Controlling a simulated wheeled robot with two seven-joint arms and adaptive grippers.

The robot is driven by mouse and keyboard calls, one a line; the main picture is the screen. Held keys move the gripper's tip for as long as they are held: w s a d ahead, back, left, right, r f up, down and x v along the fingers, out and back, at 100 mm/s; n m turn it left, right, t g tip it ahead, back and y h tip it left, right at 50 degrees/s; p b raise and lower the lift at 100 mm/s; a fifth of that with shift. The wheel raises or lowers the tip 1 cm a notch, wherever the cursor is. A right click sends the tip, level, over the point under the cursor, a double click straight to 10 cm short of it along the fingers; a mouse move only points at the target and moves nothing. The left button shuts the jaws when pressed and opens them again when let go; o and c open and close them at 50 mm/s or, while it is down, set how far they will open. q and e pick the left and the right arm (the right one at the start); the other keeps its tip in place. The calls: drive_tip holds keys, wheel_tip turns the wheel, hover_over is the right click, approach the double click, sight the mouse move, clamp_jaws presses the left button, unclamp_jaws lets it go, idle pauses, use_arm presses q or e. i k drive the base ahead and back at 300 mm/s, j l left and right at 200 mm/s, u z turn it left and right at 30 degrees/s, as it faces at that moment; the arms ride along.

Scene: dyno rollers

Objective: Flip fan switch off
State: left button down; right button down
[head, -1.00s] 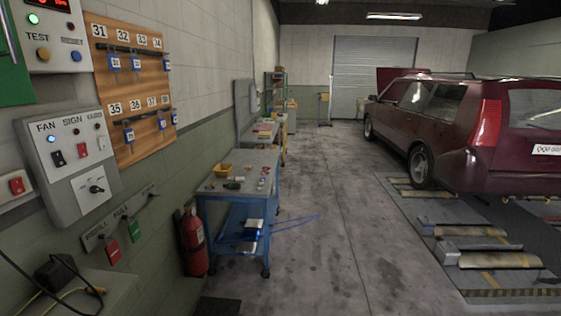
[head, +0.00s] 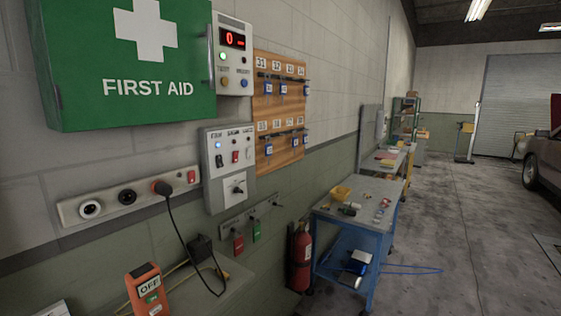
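The grey switch box (head: 228,168) is on the left wall, right of the socket strip and below the red-digit display. The fan switch (head: 219,160) is a small dark rocker at its upper left, under a lit blue-white lamp (head: 218,145). Beside it are a red switch (head: 235,156) and a pale switch, and a rotary knob (head: 238,189) sits on a white plate below. The fan switch is too small to tell which way it is tipped. Neither of my grippers is in view.
A green first aid cabinet (head: 70,60) juts out at upper left. A socket strip (head: 105,205) has a black cable plugged in. An orange device (head: 148,288) marked OFF stands below.

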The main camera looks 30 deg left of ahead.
sight(219, 159)
drive_tip(key=u, duration=1.3)
